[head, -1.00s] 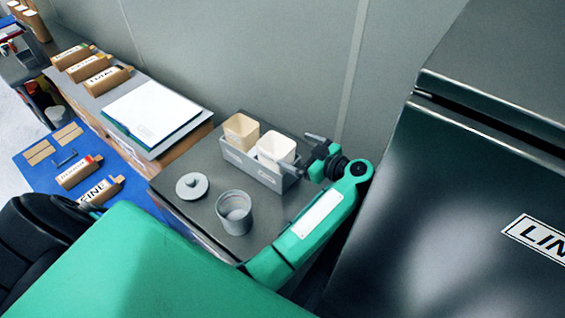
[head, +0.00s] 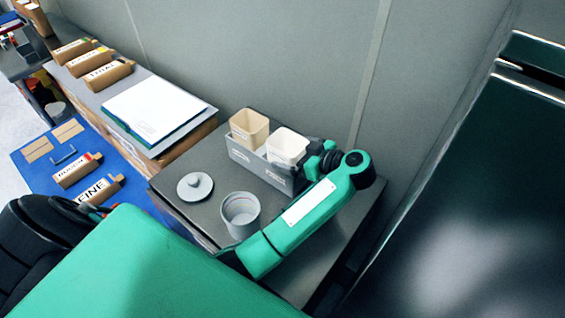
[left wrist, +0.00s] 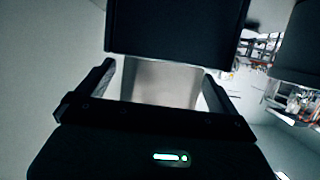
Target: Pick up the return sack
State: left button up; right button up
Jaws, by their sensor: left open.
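No sack is readable as "return". A tan open-topped container (head: 247,130) and a white open-topped container (head: 287,145) stand side by side in a grey bin (head: 258,168) with small, unreadable labels. My left gripper (head: 314,163) is at the bin's right end, beside the white container and partly hidden by my wrist. In the left wrist view, the jaws (left wrist: 157,78) are open, with a pale surface between and beyond the fingers. Contact cannot be told. Brown packs lie on the blue mat, one marked FINE (head: 100,190). My right gripper is not in view.
A grey pot (head: 240,214) and a grey knobbed lid (head: 195,186) are on the same dark table (head: 165,188). A dark cabinet (head: 465,200) stands at the right, a wall behind.

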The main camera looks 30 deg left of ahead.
pick_arm(q)
jog(key=shift+a+f, duration=0.1)
jog(key=shift+a, duration=0.2)
jog(key=shift+d+r, duration=0.2)
jog(key=shift+d, duration=0.05)
jog(key=shift+c, duration=0.5)
jog(key=shift+s+d, duration=0.1)
jog(key=shift+d, duration=0.05)
jog(key=c, duration=1.4)
